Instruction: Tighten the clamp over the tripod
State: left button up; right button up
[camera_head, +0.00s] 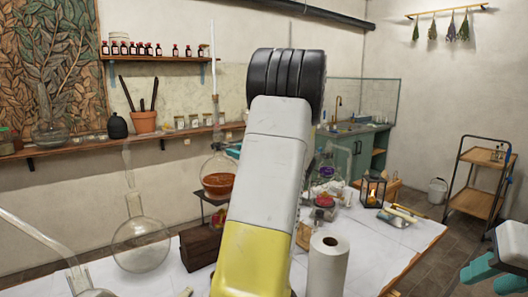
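A round flask (219,176) with orange liquid sits over a dark tripod (204,199), left of my large grey and yellow arm link. A tall thin rod or tube (213,60) rises above the flask. The clamp cannot be made out; the arm link hides much of this area. A small teal piece (233,151) shows beside the flask neck, the same colour as my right gripper's fingers. It may be part of my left gripper, otherwise hidden behind the link. My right gripper (484,280) is at the lower right edge, partly cut off, its teal fingers apart and empty, far from the tripod.
The white-topped table (112,278) carries a large empty round flask (141,244), a dark wooden box (200,246), a paper towel roll (327,264) and a lantern (373,190). A wooden cart (474,200) stands at right. Floor is clear between table and cart.

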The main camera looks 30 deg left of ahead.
pick_arm(q)
grip_shut()
jog(key=shift+m, duration=1)
jog(key=o, duration=0.9)
grip_release()
jog(key=shift+v, duration=3.95)
